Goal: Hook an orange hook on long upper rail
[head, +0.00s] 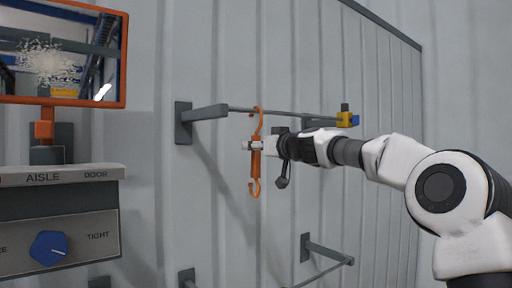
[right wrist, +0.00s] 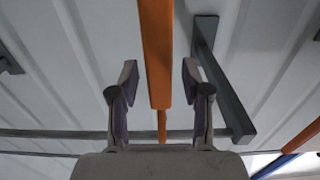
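The orange hook (head: 256,165) is upright in the head view, with its upper curve overlapping the long upper rail (head: 285,113) near the rail's left part. Whether the curve bears on the rail is hard to tell. My right gripper (head: 254,146) is at the hook's shaft, below the rail. In the right wrist view, the orange shaft (right wrist: 157,55) runs between the two fingers of my right gripper (right wrist: 158,80), with a visible gap on each side. The gripper is open around the shaft. My left gripper is not in view.
A grey bracket (head: 203,113) carries the rail's left end. A lower rail (head: 325,272) is below right. A panel with a blue knob (head: 49,248) and an orange-framed mirror (head: 62,52) stand at left.

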